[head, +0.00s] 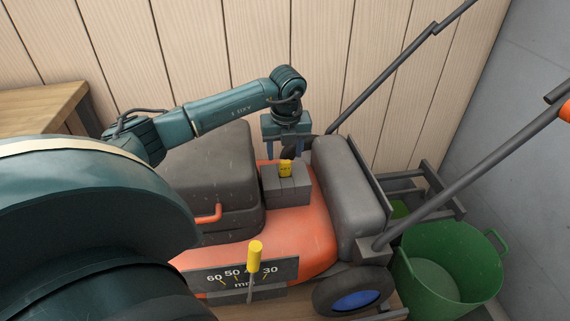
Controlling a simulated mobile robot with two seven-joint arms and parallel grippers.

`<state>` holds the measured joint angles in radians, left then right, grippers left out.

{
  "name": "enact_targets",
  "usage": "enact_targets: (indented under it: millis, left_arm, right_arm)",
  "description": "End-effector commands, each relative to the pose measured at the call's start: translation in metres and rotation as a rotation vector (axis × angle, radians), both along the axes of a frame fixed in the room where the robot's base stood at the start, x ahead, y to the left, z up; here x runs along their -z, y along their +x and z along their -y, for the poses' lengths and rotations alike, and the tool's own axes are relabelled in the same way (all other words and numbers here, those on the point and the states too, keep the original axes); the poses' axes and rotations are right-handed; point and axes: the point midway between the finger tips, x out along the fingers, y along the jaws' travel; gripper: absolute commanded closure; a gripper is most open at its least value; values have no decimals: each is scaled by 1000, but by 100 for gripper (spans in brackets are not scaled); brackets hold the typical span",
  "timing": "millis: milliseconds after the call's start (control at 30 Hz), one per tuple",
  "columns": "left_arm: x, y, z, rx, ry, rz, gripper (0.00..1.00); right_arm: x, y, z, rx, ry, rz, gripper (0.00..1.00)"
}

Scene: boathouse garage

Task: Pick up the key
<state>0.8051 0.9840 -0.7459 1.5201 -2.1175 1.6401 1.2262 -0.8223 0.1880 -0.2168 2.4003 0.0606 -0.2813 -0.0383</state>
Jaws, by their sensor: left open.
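The yellow key (285,167) stands upright in the top of a small grey block (287,189) on the orange mower (300,225). Its lower part is hidden in the block. My left gripper (284,153) points down over the block, its two blue fingers apart and empty. The fingers show just above and to either side of the key's top. I cannot tell whether they touch it. My right gripper does not show.
A dark engine cover (215,175) with an orange handle stands left of the block, and a grey rounded housing (348,185) right of it. A yellow-knobbed lever (254,258) stands in front. Handlebars rise at right.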

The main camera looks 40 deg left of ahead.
Motion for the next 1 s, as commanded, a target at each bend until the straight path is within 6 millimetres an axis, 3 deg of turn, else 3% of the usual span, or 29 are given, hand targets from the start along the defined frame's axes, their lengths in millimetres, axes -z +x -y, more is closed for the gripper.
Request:
enact_targets:
  millis: [300, 633, 1000]
  left_arm:
    - [44, 7, -6, 1, -1, -1, 45]
    - [50, 8, -7, 1, -1, 1, 45]
    - [50, 8, -7, 1, -1, 1, 75]
  right_arm:
    - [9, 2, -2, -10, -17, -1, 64]
    - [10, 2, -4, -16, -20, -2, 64]
    - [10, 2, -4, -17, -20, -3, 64]
